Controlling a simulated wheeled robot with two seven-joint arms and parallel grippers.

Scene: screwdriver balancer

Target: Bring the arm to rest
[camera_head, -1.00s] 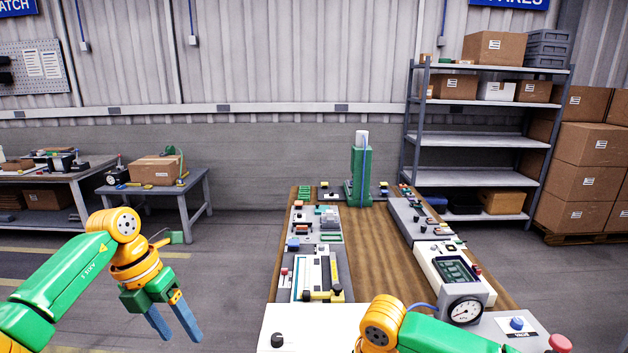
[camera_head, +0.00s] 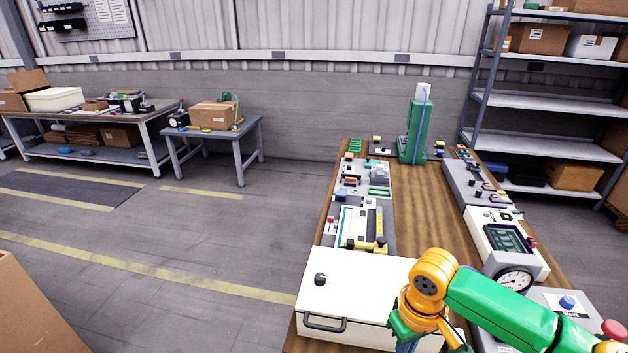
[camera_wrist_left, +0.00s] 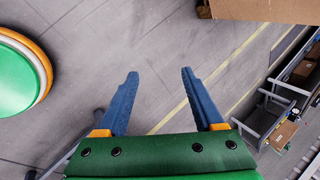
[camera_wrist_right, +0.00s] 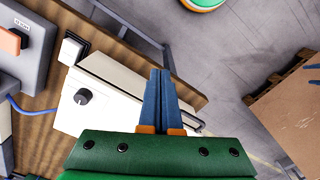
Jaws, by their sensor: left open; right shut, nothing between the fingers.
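My left gripper (camera_wrist_left: 159,88) is open and empty over the bare grey floor in the left wrist view. My left arm is not in the head view. My right arm enters the head view from the lower right, its orange wrist over the near end of the bench. My right gripper (camera_wrist_right: 160,72) is shut with nothing between its blue fingers in the right wrist view. It is above or beside a white box (camera_wrist_right: 117,118) with a black knob; the gap cannot be told. That box (camera_head: 330,300) has a dark front handle in the head view.
The wooden bench (camera_head: 428,215) carries devices along both sides and a green column (camera_head: 412,130) at the back. A gauge (camera_head: 515,280) is close to my right arm. A cardboard box (camera_head: 35,320) stands at the lower left. Floor left of the bench is free.

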